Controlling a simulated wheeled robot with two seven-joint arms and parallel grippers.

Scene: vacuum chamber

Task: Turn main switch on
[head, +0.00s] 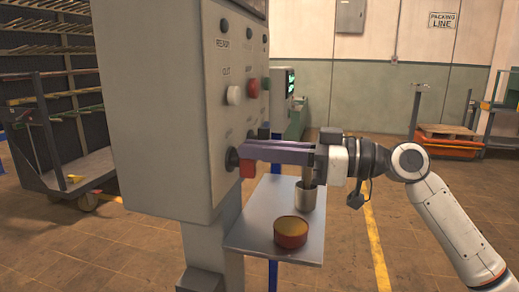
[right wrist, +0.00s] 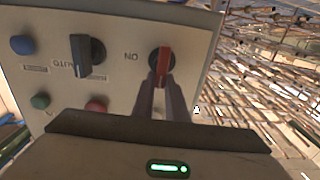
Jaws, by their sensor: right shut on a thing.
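The main switch, a red handle on a round black base, is on the front of the grey control cabinet; it shows in the right wrist view (right wrist: 164,60) and in the head view (head: 247,169). In the wrist view an upside-down "ON" label is left of it, and the handle stands nearly upright in the picture. My right gripper (head: 243,152) reaches in from the right, its fingers shut on the red handle; they also show in the wrist view (right wrist: 162,84). The fingers cover part of the handle. My left gripper is not in view.
The cabinet (head: 150,90) carries a white button (head: 233,95), a red button (head: 253,88) and a black selector knob (right wrist: 82,52). Below my right gripper, a metal shelf (head: 262,240) holds a metal cup (head: 306,196) and a red-brown bowl (head: 291,232).

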